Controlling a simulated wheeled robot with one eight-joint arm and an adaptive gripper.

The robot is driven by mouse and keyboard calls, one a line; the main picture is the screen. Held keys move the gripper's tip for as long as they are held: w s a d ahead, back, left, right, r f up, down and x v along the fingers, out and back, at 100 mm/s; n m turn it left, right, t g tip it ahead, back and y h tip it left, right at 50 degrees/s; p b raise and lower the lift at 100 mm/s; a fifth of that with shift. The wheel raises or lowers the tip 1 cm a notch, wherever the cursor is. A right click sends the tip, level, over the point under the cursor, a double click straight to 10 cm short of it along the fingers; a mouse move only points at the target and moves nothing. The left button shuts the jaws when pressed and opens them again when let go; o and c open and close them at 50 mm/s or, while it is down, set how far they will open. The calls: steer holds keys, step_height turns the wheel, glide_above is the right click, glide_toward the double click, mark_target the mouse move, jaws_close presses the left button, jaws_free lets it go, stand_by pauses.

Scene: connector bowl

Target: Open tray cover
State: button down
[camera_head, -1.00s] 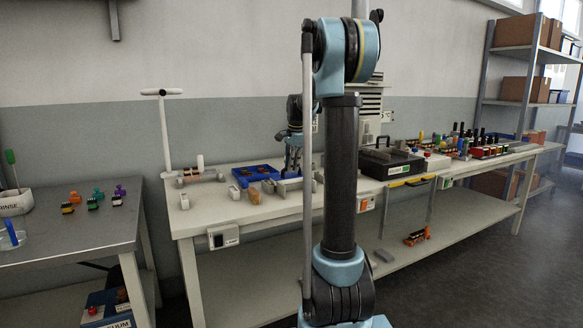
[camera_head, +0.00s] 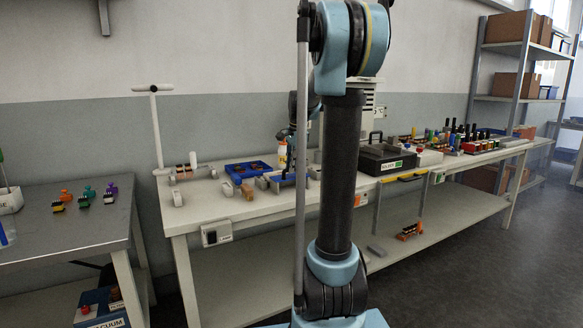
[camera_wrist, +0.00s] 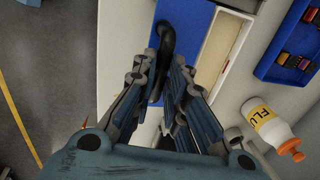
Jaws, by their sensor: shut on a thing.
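In the wrist view, a flat blue cover (camera_wrist: 198,28) carries a black curved handle (camera_wrist: 166,42). My gripper (camera_wrist: 172,75) has its fingers on both sides of the handle and is shut on it. Right of the cover, a pale tray (camera_wrist: 217,48) with a raised rim and tan interior is partly uncovered. The finger pads and handle's lower end are hard to tell apart.
A white bottle (camera_wrist: 265,127) with a yellow label and orange cap is close to my gripper's right. A blue connector tray (camera_wrist: 277,62) lies beyond it. The workbench (camera_head: 215,200) also holds a black case (camera_head: 385,160) at the right.

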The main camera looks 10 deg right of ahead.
steer(key=c, duration=1.6)
jaws_free()
steer(key=shift+r, duration=0.15)
step_height(320, 180, up, 12)
steer(key=s, duration=0.2)
steer(key=shift+d+f, duration=0.25)
steer(key=shift+d, duration=0.15)
steer(key=s+a+f+n, duration=0.1)
steer(key=s+f+n, duration=0.6)
steer(key=s+f, duration=0.7)
steer(key=s+a+f+n, duration=0.1)
steer(key=s+f+n, duration=0.6)
steer(key=s+f, duration=0.8)
steer(key=s, duration=0.5)
steer(key=shift+s+a+f+n+h, duration=0.15)
steer(key=shift+s+a+n+h, duration=0.15)
steer(key=shift+a, duration=0.1)
